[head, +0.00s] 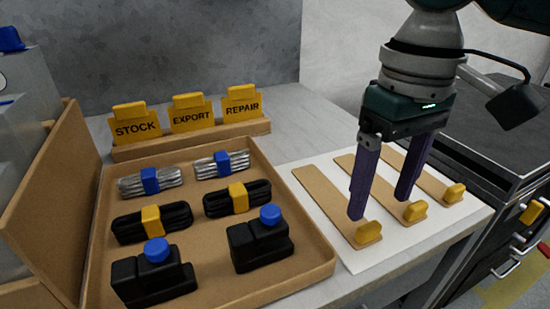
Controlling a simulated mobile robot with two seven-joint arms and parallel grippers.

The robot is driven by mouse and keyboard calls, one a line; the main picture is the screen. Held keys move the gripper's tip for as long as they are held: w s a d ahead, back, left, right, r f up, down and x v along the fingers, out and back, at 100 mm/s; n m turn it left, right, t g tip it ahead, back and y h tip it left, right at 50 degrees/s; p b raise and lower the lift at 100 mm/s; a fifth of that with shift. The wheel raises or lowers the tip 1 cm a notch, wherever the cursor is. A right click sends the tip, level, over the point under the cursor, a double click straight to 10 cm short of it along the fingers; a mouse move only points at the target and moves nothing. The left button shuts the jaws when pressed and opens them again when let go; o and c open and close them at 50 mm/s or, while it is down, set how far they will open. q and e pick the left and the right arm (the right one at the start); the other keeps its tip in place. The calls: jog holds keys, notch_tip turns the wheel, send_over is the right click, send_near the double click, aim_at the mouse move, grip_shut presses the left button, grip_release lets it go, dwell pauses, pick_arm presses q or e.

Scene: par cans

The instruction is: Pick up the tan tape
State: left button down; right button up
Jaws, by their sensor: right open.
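Three flat tan tape strips lie side by side on a white sheet, each with a yellow tab at its near end: the left strip (322,193), the middle strip (384,190) and the right strip (426,180). My right gripper (380,206) is open and empty, pointing down over the strips. Its left finger overlaps the left strip near that strip's yellow tab (368,232). Its right finger overlaps the middle strip just above the middle tab (415,212). I cannot tell whether the fingertips touch anything. My left gripper is out of view.
A tan tray (318,268) at the left holds silver and black cable bundles and two black blocks with blue knobs. Behind it stand yellow STOCK, EXPORT and REPAIR signs (192,118). A dark drawer cabinet (505,200) stands at the right. The white sheet (362,262) has bare margins.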

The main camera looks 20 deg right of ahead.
aim_at(372, 227)
notch_tip(372, 227, down, 5)
jog(key=shift+f+b, duration=0.2)
jog(key=shift+b, duration=0.6)
jog(key=shift+c, duration=0.2)
jog(key=c, duration=0.4)
grip_shut()
